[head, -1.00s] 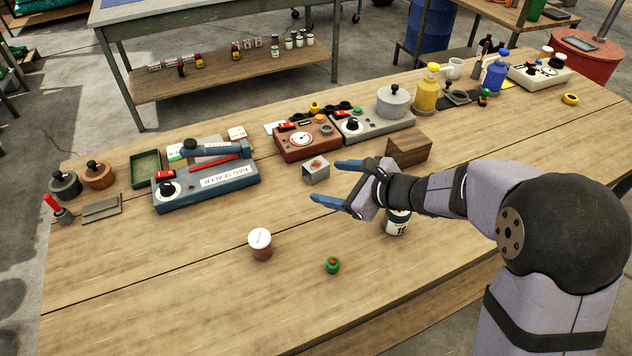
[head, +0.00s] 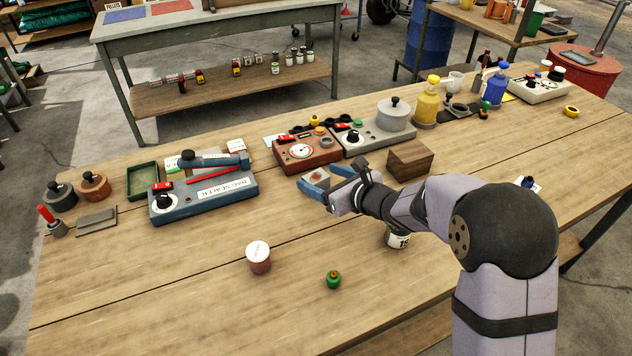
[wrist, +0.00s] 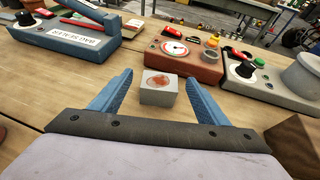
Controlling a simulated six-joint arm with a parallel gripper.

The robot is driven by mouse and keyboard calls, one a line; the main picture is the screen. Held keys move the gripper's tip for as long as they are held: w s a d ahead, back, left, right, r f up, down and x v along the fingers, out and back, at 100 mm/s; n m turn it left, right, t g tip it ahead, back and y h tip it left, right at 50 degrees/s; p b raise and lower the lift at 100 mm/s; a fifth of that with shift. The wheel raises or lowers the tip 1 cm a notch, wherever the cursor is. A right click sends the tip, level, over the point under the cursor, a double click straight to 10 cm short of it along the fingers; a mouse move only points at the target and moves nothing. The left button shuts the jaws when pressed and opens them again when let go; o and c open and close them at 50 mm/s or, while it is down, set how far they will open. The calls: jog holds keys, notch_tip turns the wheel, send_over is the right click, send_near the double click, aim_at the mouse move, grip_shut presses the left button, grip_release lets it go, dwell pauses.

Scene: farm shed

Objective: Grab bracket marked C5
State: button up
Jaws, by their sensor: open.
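A small grey block-like piece with a reddish-brown patch on top (wrist: 158,88) sits on the wooden table. It may be the bracket; no C5 mark can be read on it. In the wrist view it lies between the two blue fingers of my gripper (wrist: 159,76), with a gap on each side. My gripper is open. In the head view my gripper (head: 321,178) is low over the table around the grey piece (head: 317,177), and its fingers and wrist hide most of it.
A blue bag sealer (head: 215,194) stands to the left. A red-brown gauge box (head: 305,153) is behind, and a brown wooden block (head: 411,162) is close on the right. A white-lidded jar (head: 259,257) and a small green item (head: 333,280) stand in front.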

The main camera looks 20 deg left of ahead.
aim_at(315, 175)
jog(key=shift+p+x, duration=0.9)
jog(key=shift+x, duration=1.7)
jog(key=shift+f, duration=0.15)
jog(key=c, duration=1.2)
notch_tip(315, 175, up, 10)
jog(key=shift+r, duration=0.1)
